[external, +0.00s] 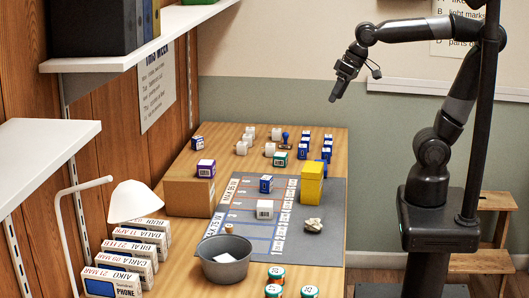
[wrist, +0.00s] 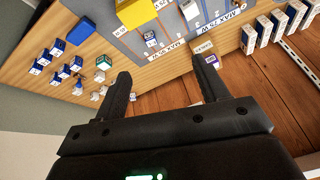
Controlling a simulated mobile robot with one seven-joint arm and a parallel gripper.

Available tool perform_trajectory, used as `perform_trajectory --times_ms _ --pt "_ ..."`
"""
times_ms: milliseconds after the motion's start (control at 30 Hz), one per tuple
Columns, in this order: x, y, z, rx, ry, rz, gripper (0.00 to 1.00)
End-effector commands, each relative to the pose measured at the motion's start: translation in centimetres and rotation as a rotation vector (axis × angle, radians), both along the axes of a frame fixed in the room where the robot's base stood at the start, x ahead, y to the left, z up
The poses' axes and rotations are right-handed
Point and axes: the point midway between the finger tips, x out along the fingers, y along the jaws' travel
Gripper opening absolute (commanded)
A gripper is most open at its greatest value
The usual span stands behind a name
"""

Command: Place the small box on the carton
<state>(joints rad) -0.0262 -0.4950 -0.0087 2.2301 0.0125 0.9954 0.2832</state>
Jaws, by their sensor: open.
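Several small boxes are in view and I cannot tell which one is meant. In the external view a blue-and-white box (external: 266,184) and a white box (external: 264,209) stand on the grey mat. A purple-and-white box (external: 206,168) shows at the top edge of the brown carton (external: 188,199); whether it rests on it or behind it is unclear. The purple box also shows in the wrist view (wrist: 212,60), near the right finger. My gripper (external: 334,97) is high above the table's back right corner, pointing down. In the wrist view its fingers (wrist: 160,67) are apart and empty.
A yellow block (external: 312,186) and crumpled paper (external: 313,225) are on the mat (external: 325,248). Several blue and white boxes stand at the table's back. A grey bucket (external: 224,267), a lamp (external: 133,200) and labelled phone boxes (external: 125,262) are at the front left. A shelf (external: 140,45) overhangs the left.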

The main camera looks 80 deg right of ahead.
Motion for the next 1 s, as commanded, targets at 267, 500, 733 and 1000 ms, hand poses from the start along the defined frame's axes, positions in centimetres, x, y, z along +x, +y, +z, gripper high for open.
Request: perform_trajectory --times_ms 267,500,733,1000 --pt "-6.6 -0.6 -4.2 -0.112 -0.069 0.193 0.67" --pt "-7.9 -0.8 -5.4 -0.141 -0.084 0.240 0.67" --pt "-7.8 -0.7 -5.3 -0.140 -0.083 0.239 0.67" --pt "-7.8 -0.7 -5.3 -0.140 -0.083 0.237 0.85"
